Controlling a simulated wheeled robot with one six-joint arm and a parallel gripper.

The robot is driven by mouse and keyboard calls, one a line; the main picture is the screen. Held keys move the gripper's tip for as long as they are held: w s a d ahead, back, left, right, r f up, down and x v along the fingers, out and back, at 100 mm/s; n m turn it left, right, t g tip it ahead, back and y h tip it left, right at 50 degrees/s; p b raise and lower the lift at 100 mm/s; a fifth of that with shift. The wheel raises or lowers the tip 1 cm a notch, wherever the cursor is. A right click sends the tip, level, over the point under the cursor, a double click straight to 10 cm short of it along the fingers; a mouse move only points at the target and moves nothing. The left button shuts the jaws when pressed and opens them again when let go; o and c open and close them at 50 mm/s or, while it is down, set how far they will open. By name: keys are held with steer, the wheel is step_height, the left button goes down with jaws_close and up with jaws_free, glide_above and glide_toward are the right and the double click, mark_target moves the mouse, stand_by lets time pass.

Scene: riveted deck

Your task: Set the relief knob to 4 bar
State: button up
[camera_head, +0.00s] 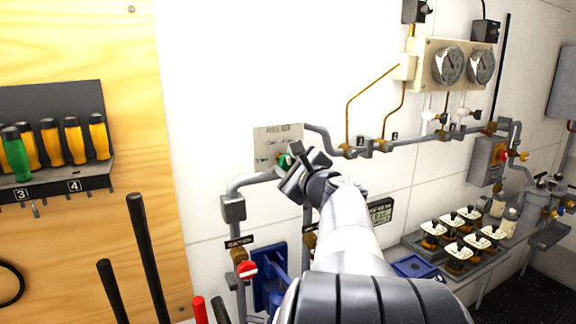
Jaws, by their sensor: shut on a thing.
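The print on the plate is too small to read. Two round gauges (448,65) sit on a cream panel at the upper right; their readings are too small to tell.
Grey pipes and thin copper lines run along the white wall around my gripper. A red-handled valve (246,269) is below left. A tool rack (62,140) with screwdrivers hangs at far left.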

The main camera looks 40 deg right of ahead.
steer(key=n+b, duration=0.2)
steer(key=b, duration=0.1)
steer(key=shift+f, duration=0.3)
steer(key=shift+r+n+b, duration=0.25)
steer(key=shift+n+b, duration=0.45)
steer(key=shift+b, duration=0.15)
steer(key=o, duration=1)
steer(key=shift+s, duration=0.1)
steer(key=b+v, duration=0.2)
steer(key=v, duration=0.8)
steer(key=shift+s, duration=0.3)
